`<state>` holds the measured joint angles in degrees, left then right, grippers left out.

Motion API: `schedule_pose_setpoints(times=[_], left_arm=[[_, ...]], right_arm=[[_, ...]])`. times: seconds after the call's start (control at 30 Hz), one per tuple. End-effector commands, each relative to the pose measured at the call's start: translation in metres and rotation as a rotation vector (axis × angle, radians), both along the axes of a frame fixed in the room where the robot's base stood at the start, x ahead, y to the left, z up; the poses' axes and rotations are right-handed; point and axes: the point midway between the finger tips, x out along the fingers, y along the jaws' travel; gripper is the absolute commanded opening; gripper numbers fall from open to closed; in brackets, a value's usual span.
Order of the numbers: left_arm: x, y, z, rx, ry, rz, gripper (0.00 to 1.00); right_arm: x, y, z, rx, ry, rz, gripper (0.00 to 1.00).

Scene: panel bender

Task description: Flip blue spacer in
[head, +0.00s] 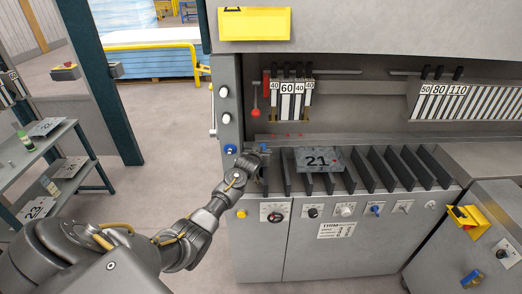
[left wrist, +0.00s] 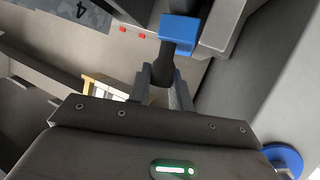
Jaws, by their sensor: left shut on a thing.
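The blue spacer shows in the left wrist view as a blue block (left wrist: 180,28) on a dark stem (left wrist: 163,68). My left gripper (left wrist: 165,85) is shut on the lower part of that stem, with a finger on each side. In the head view my left gripper (head: 256,162) is at the left end of the machine's slotted front, and the spacer there is small and mostly hidden by the gripper. I cannot tell how far the spacer is turned. My right gripper is not in view.
A grey plate marked 21 (head: 320,160) lies on the dark slotted supports (head: 395,168) right of my gripper. A blue round knob (head: 230,149) sits on the machine's left post, close to the gripper. Numbered tools (head: 290,98) stand behind. A shelf rack (head: 45,165) is at the left.

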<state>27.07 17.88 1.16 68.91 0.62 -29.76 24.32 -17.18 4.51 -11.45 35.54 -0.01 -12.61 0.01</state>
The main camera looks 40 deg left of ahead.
Motion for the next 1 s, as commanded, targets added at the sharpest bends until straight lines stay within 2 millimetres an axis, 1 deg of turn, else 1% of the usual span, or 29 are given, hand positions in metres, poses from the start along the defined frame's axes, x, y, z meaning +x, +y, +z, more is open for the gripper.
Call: schedule_pose_setpoints(times=[0.33, 0.87, 0.9, 0.97, 1.0], left_arm=[[0.0032, -0.0052, -0.0044, 0.103, 0.081, -0.001, 0.00], [0.0036, -0.0059, -0.0055, 0.121, 0.095, -0.001, 0.00], [0.0036, -0.0059, -0.0055, 0.121, 0.095, -0.001, 0.23], [0.0037, -0.0059, -0.0054, 0.121, 0.094, -0.001, 0.30], [0.0037, -0.0059, -0.0053, 0.120, 0.094, -0.001, 0.30]], right_arm=[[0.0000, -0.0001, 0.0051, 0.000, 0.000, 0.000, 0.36], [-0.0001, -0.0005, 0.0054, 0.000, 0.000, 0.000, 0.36], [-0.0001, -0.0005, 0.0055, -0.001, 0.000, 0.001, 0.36], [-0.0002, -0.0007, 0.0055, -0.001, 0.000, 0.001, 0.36], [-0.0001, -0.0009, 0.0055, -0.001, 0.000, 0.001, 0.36]])
